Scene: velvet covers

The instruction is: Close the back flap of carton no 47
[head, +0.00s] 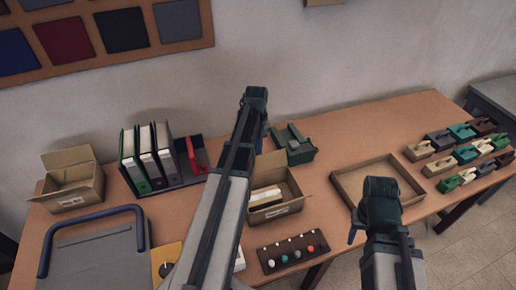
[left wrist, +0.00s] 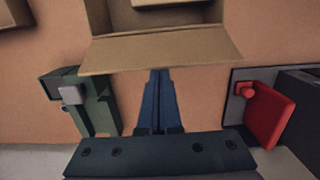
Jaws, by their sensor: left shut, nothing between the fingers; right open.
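An open brown carton (head: 291,187) stands mid-table with pale contents inside and a label too small to read on its front. I cannot read which carton is no 47. Its back flap (head: 270,165) stands raised at the rear, partly hidden by my left arm. In the left wrist view the flap (left wrist: 165,50) spans the top, hinged on the carton's back wall. My left gripper (head: 262,140) is behind the carton. Its blue fingers (left wrist: 160,75) are shut and empty, with tips at the flap's free edge; contact is unclear. My right gripper (head: 356,230) is open, in front of the wooden tray.
Another open carton (head: 72,190) stands far left, beside binders (head: 148,160) and a red bookend (left wrist: 268,115). A green device (head: 293,148) is behind the carton, a knobbed panel (head: 291,252) in front. A shallow wooden tray (head: 345,180) and several coloured blocks (head: 465,153) are right.

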